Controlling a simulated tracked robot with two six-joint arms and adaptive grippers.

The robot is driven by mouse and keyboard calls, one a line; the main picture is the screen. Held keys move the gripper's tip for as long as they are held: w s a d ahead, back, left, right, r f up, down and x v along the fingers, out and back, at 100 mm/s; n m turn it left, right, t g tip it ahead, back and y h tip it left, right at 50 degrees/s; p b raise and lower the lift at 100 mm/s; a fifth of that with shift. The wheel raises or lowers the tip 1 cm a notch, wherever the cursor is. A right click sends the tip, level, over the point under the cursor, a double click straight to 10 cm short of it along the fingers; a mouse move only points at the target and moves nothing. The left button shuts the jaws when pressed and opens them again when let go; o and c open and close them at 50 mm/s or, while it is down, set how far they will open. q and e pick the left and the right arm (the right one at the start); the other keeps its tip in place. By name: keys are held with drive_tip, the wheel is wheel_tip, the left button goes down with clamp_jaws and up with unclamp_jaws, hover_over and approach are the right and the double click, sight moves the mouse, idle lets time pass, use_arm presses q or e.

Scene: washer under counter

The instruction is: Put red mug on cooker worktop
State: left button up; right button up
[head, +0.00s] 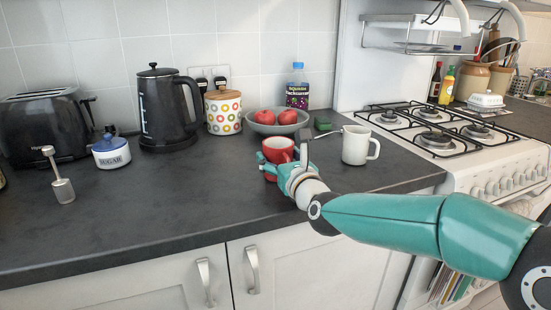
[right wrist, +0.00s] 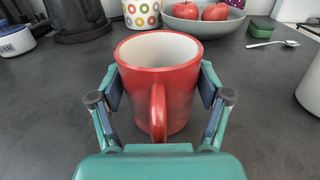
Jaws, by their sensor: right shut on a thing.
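The red mug (head: 278,150) stands upright on the dark counter in the head view, partly hidden by my right gripper (head: 280,167). In the right wrist view the red mug (right wrist: 158,88) fills the middle, with its handle towards the palm. The fingers of my right gripper (right wrist: 160,95) press on both sides of it. The white cooker (head: 480,165) is at the right, its gas hob on top with black pan supports. My left gripper is not in view.
A white mug (head: 355,145) stands just right of my right gripper. Behind are a bowl of red apples (head: 306,126), a spotted canister (head: 223,114), a bottle (head: 297,90) and a green sponge (head: 322,124). A kettle (head: 163,110), sugar pot (head: 111,153) and toaster (head: 45,125) stand left.

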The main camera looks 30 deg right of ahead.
drive_tip(key=shift+f+b, duration=0.15)
drive_tip(key=shift+b, duration=0.15)
drive_tip(key=o, duration=1.3)
drive_tip(key=shift+o, duration=0.2)
drive_tip(key=shift+r+p, duration=0.3)
drive_tip(key=shift+p, duration=0.2)
drive_tip(key=b+v, duration=0.1)
drive_tip(key=v, duration=1.1)
drive_tip(key=shift+f, duration=0.1)
